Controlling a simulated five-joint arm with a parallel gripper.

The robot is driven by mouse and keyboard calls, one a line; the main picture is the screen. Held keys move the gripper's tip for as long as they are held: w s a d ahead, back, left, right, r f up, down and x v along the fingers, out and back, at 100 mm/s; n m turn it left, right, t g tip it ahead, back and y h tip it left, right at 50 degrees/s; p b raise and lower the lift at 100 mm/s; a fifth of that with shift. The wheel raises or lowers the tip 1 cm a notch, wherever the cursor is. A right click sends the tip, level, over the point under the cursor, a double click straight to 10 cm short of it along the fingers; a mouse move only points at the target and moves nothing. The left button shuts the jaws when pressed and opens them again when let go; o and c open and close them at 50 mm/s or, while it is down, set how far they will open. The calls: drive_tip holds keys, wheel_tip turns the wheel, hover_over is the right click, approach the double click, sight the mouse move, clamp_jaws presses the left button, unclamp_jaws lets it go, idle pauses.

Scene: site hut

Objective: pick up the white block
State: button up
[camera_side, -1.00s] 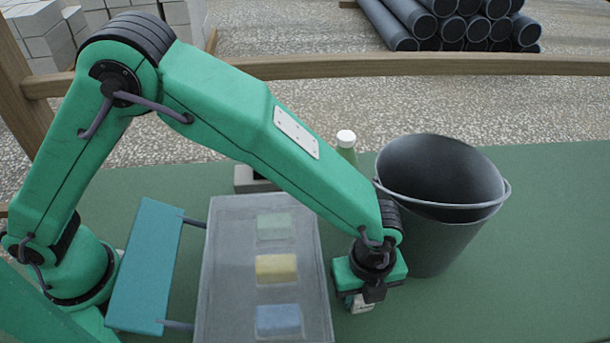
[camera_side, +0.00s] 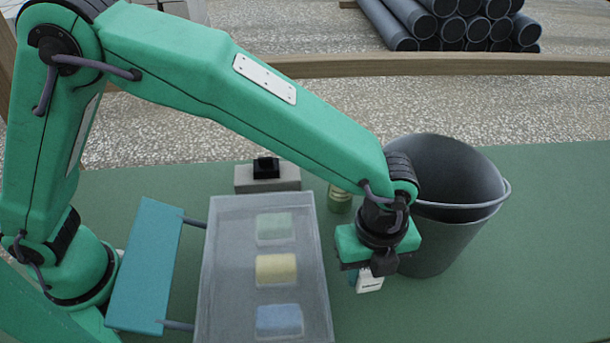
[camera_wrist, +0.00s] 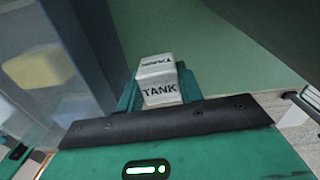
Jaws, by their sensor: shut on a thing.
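The white block (camera_side: 370,282) shows just under my gripper (camera_side: 365,275) in the side view, clear of the green table. In the wrist view the white block (camera_wrist: 157,80) sits between my gripper's fingers (camera_wrist: 160,92), with "TANK" in dark letters on two of its faces. My gripper is shut on it. The upper part of the block is partly hidden by my gripper in the side view.
A dark grey bucket (camera_side: 430,240) stands close on the right of my gripper. A translucent case (camera_side: 215,290) with green, yellow and blue blocks inside lies to the left.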

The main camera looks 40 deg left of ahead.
drive_tip(key=shift+r, duration=0.9)
